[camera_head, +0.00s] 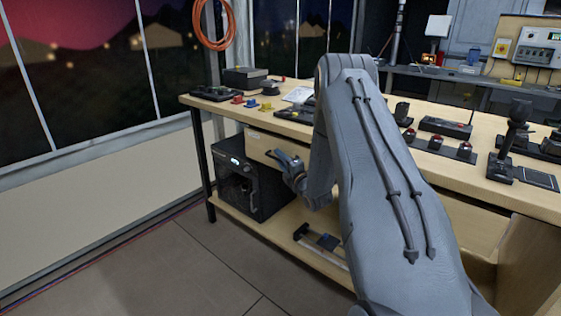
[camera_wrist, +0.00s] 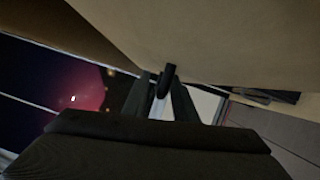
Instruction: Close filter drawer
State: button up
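A pale wooden drawer (camera_head: 262,142) is under the left part of the workbench in the head view. It appears to stand out a little from under the top; how far is hard to tell. My gripper (camera_head: 281,157) is low at the right side of its front. In the wrist view a large tan panel (camera_wrist: 235,40), likely the drawer front, fills the top. A short dark post (camera_wrist: 166,78), likely a handle, shows at my fingers (camera_wrist: 160,98). Whether they touch or grip it cannot be told. My arm hides the drawer's right side.
The workbench (camera_head: 460,168) carries several small devices and a joystick (camera_head: 511,140). A black box-shaped machine (camera_head: 242,182) stands on the lower shelf below the drawer. A dark slim item (camera_head: 318,240) lies on the shelf. The floor (camera_head: 165,265) to the left is clear.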

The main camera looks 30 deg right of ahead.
jog(key=shift+a+f, duration=0.1)
jog(key=shift+a, duration=0.05)
jog(key=shift+s, duration=0.15)
jog(key=s, duration=0.7)
jog(key=shift+s+d+f, duration=0.2)
jog(key=shift+s+f, duration=0.05)
jog(key=shift+f, duration=0.05)
jog(key=shift+a+r, duration=0.1)
